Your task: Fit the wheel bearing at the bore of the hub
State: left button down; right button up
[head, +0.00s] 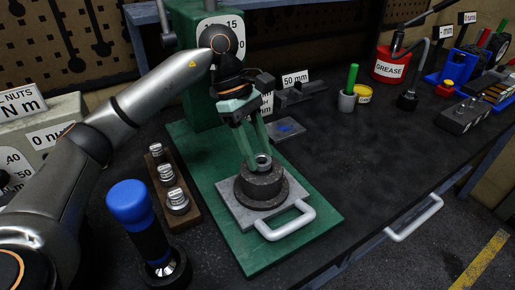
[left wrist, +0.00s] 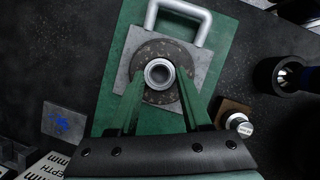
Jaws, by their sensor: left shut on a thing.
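The hub (head: 262,186) is a dark, stepped, rusty cylinder standing on a grey plate with a handle, on the green press base. The wheel bearing (head: 263,160) is a small silver ring at the top centre of the hub. In the left wrist view the bearing (left wrist: 159,74) shows over the middle of the round hub (left wrist: 148,53). My left gripper (head: 257,160) reaches down from above, its green fingers shut on the bearing. I cannot tell whether the bearing touches the bore or is just above it; the bore is hidden. My right gripper is in neither view.
A wooden rack (head: 172,195) with several silver pieces stands left of the hub. A blue-capped tool (head: 130,205) stands in front of it. A red grease can (head: 391,65) and a yellow tin (head: 363,93) are at the back. The bench right of the base is clear.

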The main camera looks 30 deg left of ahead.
pick_arm(q)
jog(key=shift+f+b, duration=0.55)
jog(key=shift+f, duration=0.2)
jog(key=c, duration=0.7)
grip_release()
jog(key=o, duration=0.4)
jog(key=shift+f, duration=0.1)
jog(key=shift+s, duration=0.1)
jog(key=shift+f, duration=0.1)
jog(key=v, duration=0.8)
jog(key=shift+d, duration=0.1)
